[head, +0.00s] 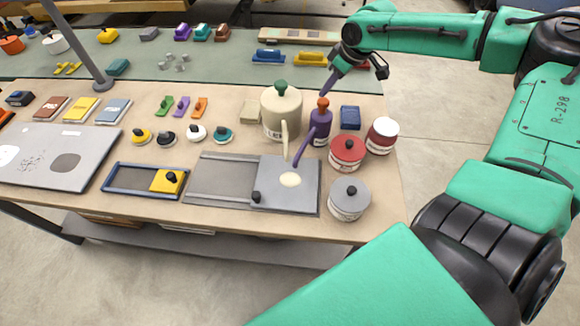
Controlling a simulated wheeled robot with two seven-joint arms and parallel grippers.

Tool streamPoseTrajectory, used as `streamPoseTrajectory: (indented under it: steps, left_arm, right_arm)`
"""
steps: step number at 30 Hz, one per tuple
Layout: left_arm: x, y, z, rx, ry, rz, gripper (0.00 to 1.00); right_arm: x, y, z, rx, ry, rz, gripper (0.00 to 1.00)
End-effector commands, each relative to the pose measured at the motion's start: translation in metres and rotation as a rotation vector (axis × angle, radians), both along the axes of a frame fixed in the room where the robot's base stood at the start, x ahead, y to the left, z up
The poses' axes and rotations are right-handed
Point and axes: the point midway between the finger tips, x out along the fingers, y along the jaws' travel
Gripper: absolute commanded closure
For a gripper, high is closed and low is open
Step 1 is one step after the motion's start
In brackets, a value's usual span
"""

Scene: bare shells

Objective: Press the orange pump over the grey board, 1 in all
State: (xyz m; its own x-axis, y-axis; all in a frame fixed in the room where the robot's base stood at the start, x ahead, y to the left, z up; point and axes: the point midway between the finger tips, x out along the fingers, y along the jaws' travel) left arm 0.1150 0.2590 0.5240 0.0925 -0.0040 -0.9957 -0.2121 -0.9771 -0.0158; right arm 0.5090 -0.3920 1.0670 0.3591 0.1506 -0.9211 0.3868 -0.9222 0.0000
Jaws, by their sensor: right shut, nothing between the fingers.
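The orange pump (322,104) tops a purple bottle (319,128) near the right end of the table. Its long purple spout (305,152) reaches down over the grey board (270,195). A pale cream blob (290,180) lies on the board below the spouts. My right gripper (325,92) is shut and empty, pointing down at the orange pump head from behind. Its fingertips are at or just above the head; I cannot tell whether they touch. My left gripper is not in view.
A cream bottle with a green pump (281,106) stands close left of the purple bottle, its spout also over the board. A red-lidded pot (347,152), a red-and-white jar (382,135), a grey-lidded pot (349,198) and a blue block (350,117) crowd the right side.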

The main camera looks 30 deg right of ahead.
Motion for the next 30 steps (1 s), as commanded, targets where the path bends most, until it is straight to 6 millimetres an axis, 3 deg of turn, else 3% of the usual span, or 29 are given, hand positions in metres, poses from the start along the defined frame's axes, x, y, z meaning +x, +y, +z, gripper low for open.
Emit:
streamPoseTrajectory:
  steps: [30]
  left_arm:
    - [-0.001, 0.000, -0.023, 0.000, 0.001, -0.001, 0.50]
  right_arm:
    - [-0.001, 0.000, -0.031, 0.000, 0.002, -0.001, 1.00]
